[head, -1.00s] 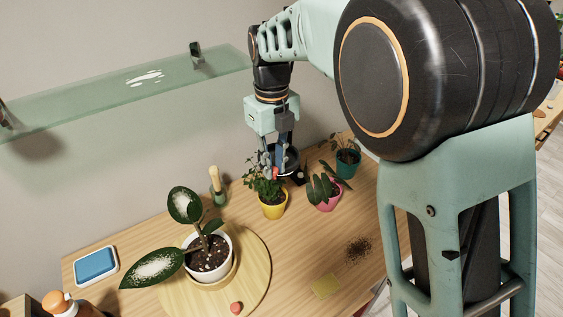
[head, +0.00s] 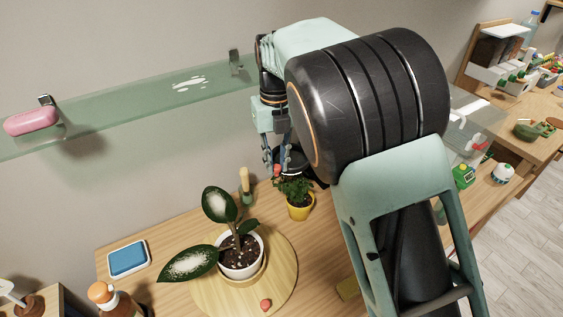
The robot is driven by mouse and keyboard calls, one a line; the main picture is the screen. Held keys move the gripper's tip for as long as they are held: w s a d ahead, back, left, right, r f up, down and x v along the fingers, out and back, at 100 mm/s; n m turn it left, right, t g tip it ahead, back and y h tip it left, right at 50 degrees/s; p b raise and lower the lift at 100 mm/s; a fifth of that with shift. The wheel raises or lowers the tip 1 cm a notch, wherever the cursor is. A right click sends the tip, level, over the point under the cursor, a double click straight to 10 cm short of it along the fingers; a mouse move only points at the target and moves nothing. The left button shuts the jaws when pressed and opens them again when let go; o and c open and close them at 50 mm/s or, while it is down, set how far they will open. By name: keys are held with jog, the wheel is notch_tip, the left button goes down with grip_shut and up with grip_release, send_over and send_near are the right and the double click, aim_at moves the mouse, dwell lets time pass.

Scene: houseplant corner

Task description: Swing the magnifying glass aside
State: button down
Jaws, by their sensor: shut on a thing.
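My gripper (head: 277,170) hangs near the wall, behind and to the left of the small yellow pot (head: 300,208). Its fingers are shut around a small red piece at the edge of the magnifying glass (head: 292,160). The glass shows as a dark, round rim just right of the fingers, above the yellow pot's plant. Its right side and its mount are hidden behind my arm, and the exact grip is too small to see clearly.
A leafy plant in a white pot (head: 241,262) stands on a round wooden board (head: 212,298), with a red lump (head: 266,304) nearby. A brush (head: 245,183) stands behind it. A blue sponge tray (head: 128,260) lies left. A glass shelf (head: 140,103) holds pink soap (head: 31,119).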

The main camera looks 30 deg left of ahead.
jog(key=shift+w+a+r, duration=0.1)
jog(key=shift+a, duration=0.05)
dwell(0.3)
jog(key=c, duration=1.8)
grip_release()
jog(key=shift+c, duration=0.2)
